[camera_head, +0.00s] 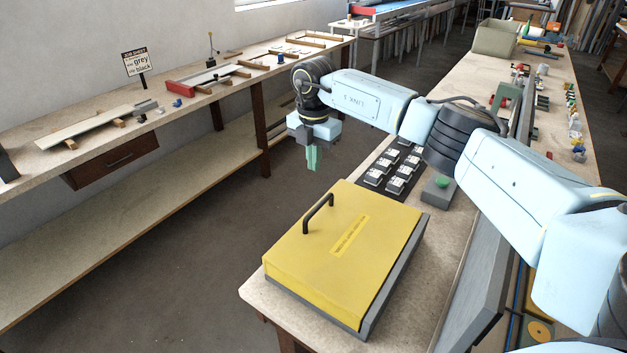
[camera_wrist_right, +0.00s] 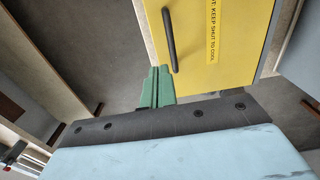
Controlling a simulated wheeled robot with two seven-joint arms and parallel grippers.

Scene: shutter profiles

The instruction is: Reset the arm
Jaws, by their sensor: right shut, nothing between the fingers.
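My right arm reaches in from the right in the head view. Its right gripper (camera_head: 312,158) points down, with green fingers closed together and nothing between them. It hangs over the gap between the two benches, beyond the far left corner of the yellow lidded box (camera_head: 372,236). The closed green fingers also show in the right wrist view (camera_wrist_right: 157,88), beside the yellow box (camera_wrist_right: 225,35) and apart from its black handle (camera_wrist_right: 169,40). The box lid is down. My left gripper is not in view.
The box stands on a bench (camera_head: 262,288). Behind it are several small grey-and-white blocks (camera_head: 397,170) and a green button (camera_head: 441,183). The left bench (camera_head: 95,122) holds a profile strip (camera_head: 88,126), a red tray (camera_head: 190,84) and a sign (camera_head: 136,63). The floor between benches (camera_head: 215,225) is clear.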

